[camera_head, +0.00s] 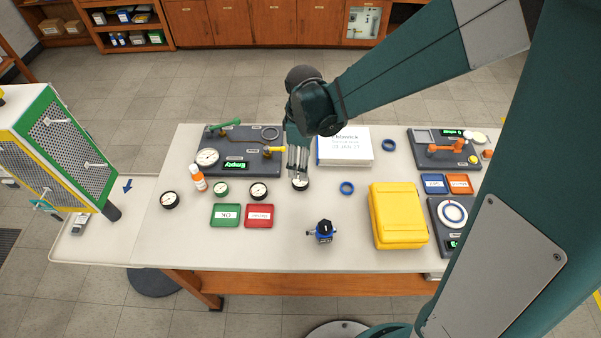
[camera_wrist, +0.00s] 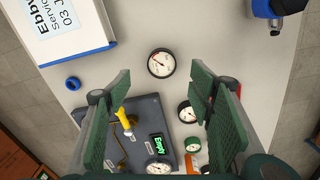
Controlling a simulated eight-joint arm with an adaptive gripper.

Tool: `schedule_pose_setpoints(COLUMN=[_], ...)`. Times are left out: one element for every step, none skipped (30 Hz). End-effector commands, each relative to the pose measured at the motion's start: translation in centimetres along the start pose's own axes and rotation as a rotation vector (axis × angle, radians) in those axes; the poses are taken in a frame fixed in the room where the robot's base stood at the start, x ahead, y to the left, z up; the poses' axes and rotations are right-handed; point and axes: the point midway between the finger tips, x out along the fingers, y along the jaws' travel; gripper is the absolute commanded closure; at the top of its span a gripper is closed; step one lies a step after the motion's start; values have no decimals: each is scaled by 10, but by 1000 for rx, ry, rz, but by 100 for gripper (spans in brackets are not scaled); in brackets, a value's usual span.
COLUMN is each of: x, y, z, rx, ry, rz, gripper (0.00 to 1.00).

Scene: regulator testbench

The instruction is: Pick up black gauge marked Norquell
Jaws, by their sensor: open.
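Several round white-faced gauges lie on the table. One dark-rimmed gauge (camera_head: 300,184) is just below my gripper (camera_head: 298,168). In the wrist view this gauge (camera_wrist: 161,63) shows in the gap between the two fingers, near their tips, with nothing gripped. My gripper (camera_wrist: 160,82) is open and points down. A second black gauge (camera_head: 258,190) lies to the left; in the wrist view it (camera_wrist: 186,113) is partly hidden by the right finger. A green-rimmed gauge (camera_head: 221,188) and another black gauge (camera_head: 169,200) lie further left. The name Norquell is not readable on any dial.
A dark test panel (camera_head: 238,168) with a mounted gauge and valves stands behind the gauges. A white binder (camera_head: 345,148) lies behind right, a blue ring (camera_head: 347,188) and yellow case (camera_head: 398,215) to the right. Green (camera_head: 225,215) and red (camera_head: 259,216) trays lie in front.

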Motion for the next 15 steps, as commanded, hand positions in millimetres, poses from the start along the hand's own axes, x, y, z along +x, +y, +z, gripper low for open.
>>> schedule_pose_setpoints(x=[4, 6, 8, 9, 10, 11, 11, 11, 11, 11, 11, 11, 11, 11, 11], y=[0, 0, 0, -1, -1, -1, -1, -1, -1, -1, -1, -1, -1, -1, -1], z=[-3, -5, -6, -6, -7, -7, -8, -8, -8, -8, -8, -8, -8, -8, -8], rx=[-13, -20, -26, -30, -33, -36, -38, -39, -39, -39, -39, -39, -39, -38, -38], ry=[-3, -5, -6, -7, -8, -9, -9, -10, -10, -10, -10, -10, -10, -10, -10], rz=[-4, -6, -9, -10, -12, -13, -14, -14, -14, -14, -14, -14, -14, -14, -14], gripper=[47, 47, 47, 47, 47, 47, 47, 47, 47, 47, 47, 47, 47, 47, 47])
